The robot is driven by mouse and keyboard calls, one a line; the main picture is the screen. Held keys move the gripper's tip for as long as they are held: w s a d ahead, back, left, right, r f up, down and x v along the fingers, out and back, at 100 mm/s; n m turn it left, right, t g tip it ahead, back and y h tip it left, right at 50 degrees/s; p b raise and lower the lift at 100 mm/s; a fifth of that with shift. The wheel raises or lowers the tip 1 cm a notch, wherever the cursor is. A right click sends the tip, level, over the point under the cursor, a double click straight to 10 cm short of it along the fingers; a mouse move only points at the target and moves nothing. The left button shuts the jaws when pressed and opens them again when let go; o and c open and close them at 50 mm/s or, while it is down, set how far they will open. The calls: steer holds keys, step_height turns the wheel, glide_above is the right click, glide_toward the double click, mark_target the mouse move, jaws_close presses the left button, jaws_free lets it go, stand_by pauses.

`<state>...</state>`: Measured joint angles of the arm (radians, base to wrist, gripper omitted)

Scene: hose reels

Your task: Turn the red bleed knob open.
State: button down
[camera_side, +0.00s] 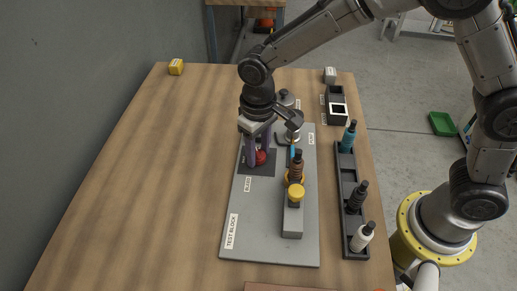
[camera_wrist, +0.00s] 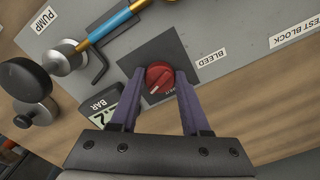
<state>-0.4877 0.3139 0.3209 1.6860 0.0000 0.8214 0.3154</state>
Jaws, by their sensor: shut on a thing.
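The red bleed knob (camera_side: 261,157) sits on a dark square plate (camera_side: 262,170) on the grey test block (camera_side: 271,233). In the wrist view the red knob (camera_wrist: 159,77) has a pale pointer mark on its face, pointing to the lower left. A "BLEED" label (camera_wrist: 212,57) lies beside the plate. My gripper (camera_side: 257,157) has its purple fingers down around the knob. In the wrist view my gripper (camera_wrist: 158,82) is shut on the knob, one finger on each side. The lower edge of the knob and part of its plate lettering are hidden by the fingers.
A gauge display (camera_wrist: 104,103) stands close to my left finger in the wrist view. A dark rack (camera_side: 349,190) holds several bottle-like parts at the right. The table's left side is clear apart from a yellow block (camera_side: 176,67).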

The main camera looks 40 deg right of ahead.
mark_target(258, 153)
steer(key=m, duration=0.4)
steer(key=shift+r, duration=0.1)
stand_by(0.6)
steer(key=shift+c, duration=1.9)
jaws_free()
step_height(258, 153, up, 14)
